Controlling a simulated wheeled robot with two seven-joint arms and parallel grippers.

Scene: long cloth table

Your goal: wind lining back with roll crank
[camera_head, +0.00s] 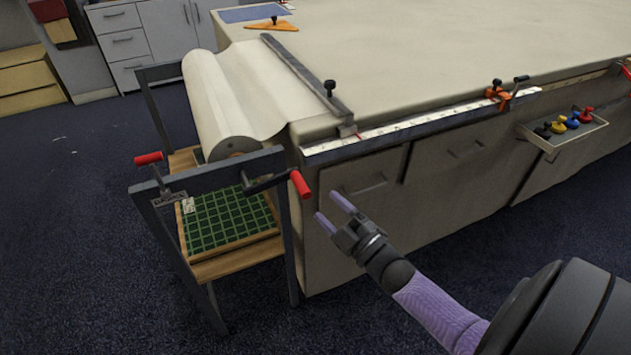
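The lining roll (210,110) is a thick cream roll lying in a dark metal stand at the left end of the table. Its cloth runs from the roll up onto the tabletop. The roll crank has a red handle (300,184) on a dark arm at the near end of the roll. My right gripper (332,212), with pale purple fingers, is open and empty. It is just below and right of the red handle, apart from it. My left gripper is not in view.
A second red handle (148,158) sits on the stand's left post. A green gridded board (225,218) lies on the stand's lower shelf. A metal bar (305,75) crosses the cloth. A white ruler (420,125) edges the table. A small tray (562,132) juts from the front.

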